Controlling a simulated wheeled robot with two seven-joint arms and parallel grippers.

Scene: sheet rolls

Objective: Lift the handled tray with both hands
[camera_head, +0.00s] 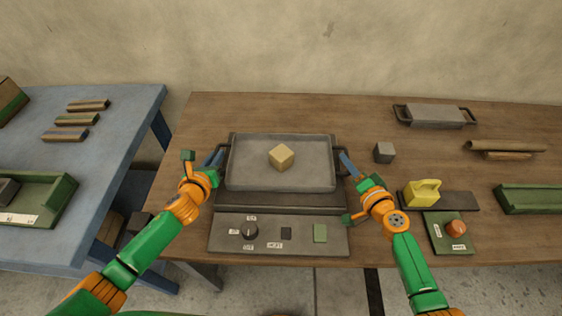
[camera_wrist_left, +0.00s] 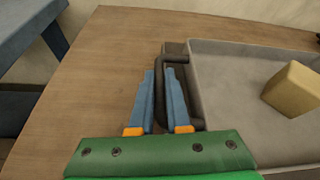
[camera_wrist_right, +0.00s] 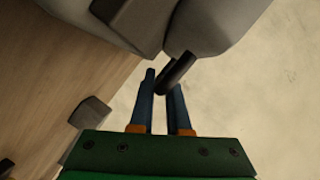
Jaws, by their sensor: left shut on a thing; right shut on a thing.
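The grey handled tray (camera_head: 250,178) is over the panelled unit on the wooden table, with a tan block (camera_head: 281,156) lying in it. It looks roughly level; I cannot tell whether it touches the unit. My left gripper (camera_head: 215,158) is shut on the tray's left dark handle; in the left wrist view the handle bar (camera_wrist_left: 159,90) runs between the blue fingers. My right gripper (camera_head: 347,160) is shut on the right handle, whose dark bar (camera_wrist_right: 177,72) lies between the fingers in the right wrist view. That view shows only part of the tray (camera_wrist_right: 205,25).
The unit's front panel (camera_head: 268,235) has a knob and buttons. Another grey handled tray (camera_head: 435,115) lies farther back. A blue table (camera_head: 110,150) stands left.

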